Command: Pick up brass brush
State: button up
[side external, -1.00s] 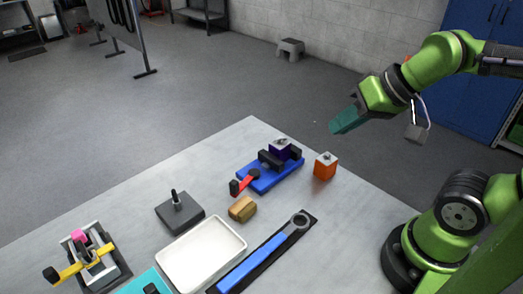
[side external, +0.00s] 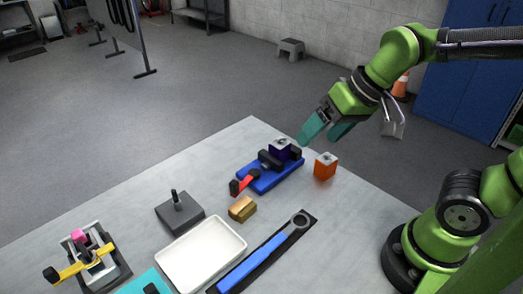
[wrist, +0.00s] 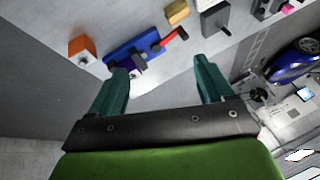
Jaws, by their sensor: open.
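The thing I take for the brass brush is a small tan-gold block (side external: 242,209) lying on the grey table, between the white tray and the blue fixture. It also shows at the top of the wrist view (wrist: 177,12). My gripper (side external: 326,131) is open and empty. It hangs in the air above the far right part of the table, well up and to the right of the block. In the wrist view both teal fingers (wrist: 165,72) are spread apart with nothing between them.
A blue fixture (side external: 262,180) with a red handle and an orange block (side external: 325,166) stand near the gripper's side. A white tray (side external: 202,257), a blue-handled wrench (side external: 252,262), a dark block with a post (side external: 179,211) and a yellow-handled clamp (side external: 85,262) surround the block.

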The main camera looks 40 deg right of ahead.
jog(key=w+a+f+n+g+h, duration=0.2)
jog(key=w+a+f+n+g, duration=0.3)
jog(key=w+a, duration=0.55)
jog(key=m, duration=0.1)
send_over(242, 205)
jog(key=s, duration=0.1)
jog(key=shift+h, duration=0.3)
notch_tip(242, 205, down, 11)
jog(key=shift+s+a+f, duration=0.1)
jog(key=shift+a, duration=0.05)
jog(key=f, duration=0.2)
jog(key=w+f, duration=0.1)
jog(key=f, duration=0.1)
jog(key=shift+f, duration=0.6)
jog(key=c, duration=0.8)
